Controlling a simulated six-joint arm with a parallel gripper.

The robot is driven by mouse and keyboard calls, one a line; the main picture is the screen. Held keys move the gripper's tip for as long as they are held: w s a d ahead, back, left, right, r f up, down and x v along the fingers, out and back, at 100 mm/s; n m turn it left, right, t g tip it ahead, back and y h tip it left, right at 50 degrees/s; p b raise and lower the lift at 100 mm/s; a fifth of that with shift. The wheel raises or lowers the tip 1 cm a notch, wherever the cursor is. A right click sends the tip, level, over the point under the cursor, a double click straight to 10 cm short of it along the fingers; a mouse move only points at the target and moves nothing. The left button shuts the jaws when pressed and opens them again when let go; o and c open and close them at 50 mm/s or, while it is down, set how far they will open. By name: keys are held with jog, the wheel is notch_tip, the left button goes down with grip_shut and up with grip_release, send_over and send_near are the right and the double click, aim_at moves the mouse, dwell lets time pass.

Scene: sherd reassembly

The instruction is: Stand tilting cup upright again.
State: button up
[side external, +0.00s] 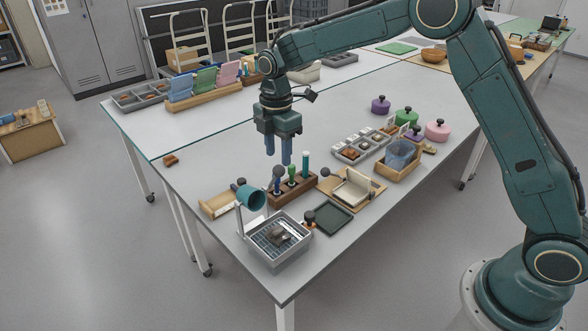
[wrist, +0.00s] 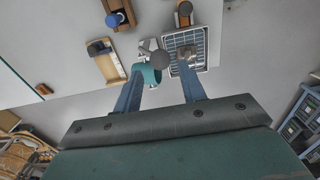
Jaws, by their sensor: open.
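The teal cup (side external: 252,198) lies tipped over on its side, with its open mouth facing right in the side view. It is held at a light post beside the metal tray, and a dark round knob (side external: 241,183) sits by its upper left. In the wrist view the cup (wrist: 150,74) shows between my fingers, partly hidden, with a grey ball (wrist: 148,44) near it. My gripper (side external: 278,160) is open and empty, pointing down above and behind the cup, clear of it. In the wrist view my two fingers (wrist: 160,70) spread apart.
A metal tray with a grid (side external: 278,258) stands right of the cup. A shallow wooden tray (side external: 215,208) is at its left, and a wooden rack (side external: 300,190) with upright tools stands behind. A dark green tray (side external: 332,217) lies further right.

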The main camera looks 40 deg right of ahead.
aim_at(279, 166)
jog(key=shift+f, duration=0.35)
jog(key=shift+f, duration=2.6)
jog(key=shift+w+r, duration=0.25)
jog(key=shift+w, duration=0.5)
jog(key=shift+w+r, duration=0.2)
jog(key=shift+w, duration=0.5)
jog(key=shift+w+f, duration=1.75)
jog(key=shift+w, duration=2.25)
jog(key=shift+r, duration=2.8)
jog(key=shift+r, duration=0.1)
